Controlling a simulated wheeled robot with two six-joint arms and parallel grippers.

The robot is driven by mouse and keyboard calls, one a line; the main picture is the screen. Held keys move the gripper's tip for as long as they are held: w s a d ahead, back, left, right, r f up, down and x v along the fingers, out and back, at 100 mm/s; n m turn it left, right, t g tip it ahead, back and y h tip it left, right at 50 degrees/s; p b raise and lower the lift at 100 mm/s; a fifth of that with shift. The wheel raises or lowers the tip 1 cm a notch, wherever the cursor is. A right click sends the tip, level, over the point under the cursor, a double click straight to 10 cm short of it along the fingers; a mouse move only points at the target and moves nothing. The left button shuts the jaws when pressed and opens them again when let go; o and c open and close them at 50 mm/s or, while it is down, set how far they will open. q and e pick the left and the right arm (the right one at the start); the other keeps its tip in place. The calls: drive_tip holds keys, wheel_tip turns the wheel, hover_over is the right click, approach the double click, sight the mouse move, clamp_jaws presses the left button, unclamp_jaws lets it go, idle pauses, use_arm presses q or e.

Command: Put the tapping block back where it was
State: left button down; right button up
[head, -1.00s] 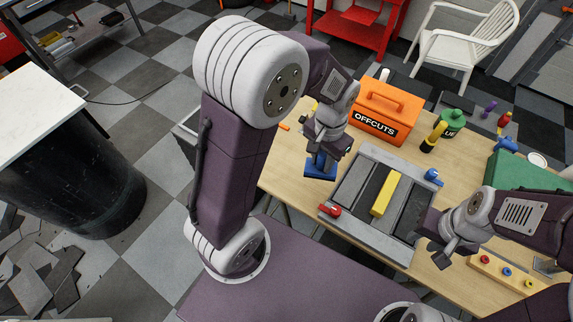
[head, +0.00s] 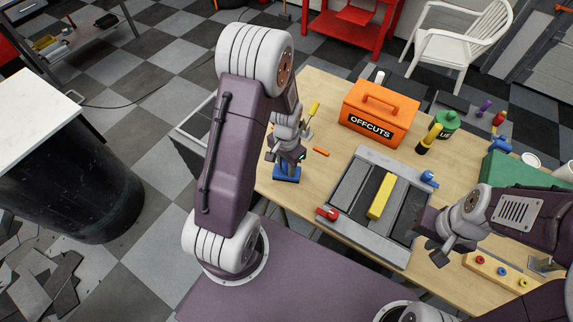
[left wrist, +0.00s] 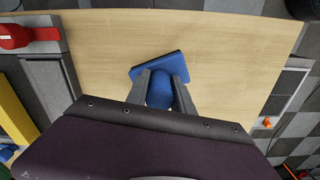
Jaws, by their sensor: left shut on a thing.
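The tapping block (head: 287,175) is a blue flat block with a rounded blue grip. My left gripper (head: 286,160) is shut on that grip, with the flat part below, at the left end of the wooden table. In the left wrist view the blue block (left wrist: 173,66) shows past the fingers (left wrist: 160,88), over bare wood; I cannot tell whether it touches the table. My right gripper (head: 434,240) is by the right side of the grey frame; its finger opening is unclear.
The grey frame (head: 352,236) holds dark strips and a yellow bar (head: 381,197), with red (head: 328,214) and blue (head: 429,179) clamps. Bare wood lies left of the frame.

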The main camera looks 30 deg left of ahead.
use_arm(q)
drive_tip(key=shift+s, duration=0.1)
drive_tip(key=c, duration=1.1)
unclamp_jaws()
drive_tip(key=shift+d+f, duration=0.1)
drive_tip(key=shift+r, duration=0.2)
wheel_tip(320, 180, up, 12)
drive_tip(key=s+d+f+n+b, duration=0.1)
drive_tip(key=s+d, duration=0.1)
drive_tip(key=s, duration=0.2)
drive_tip(key=s+d+f+n+t, duration=0.1)
drive_tip(key=s+d+f+n, duration=0.1)
drive_tip(key=s, duration=0.2)
drive_tip(key=shift+d+f+b, duration=0.3)
drive_tip(key=shift+d+b, duration=0.05)
drive_tip(key=shift+d, duration=0.05)
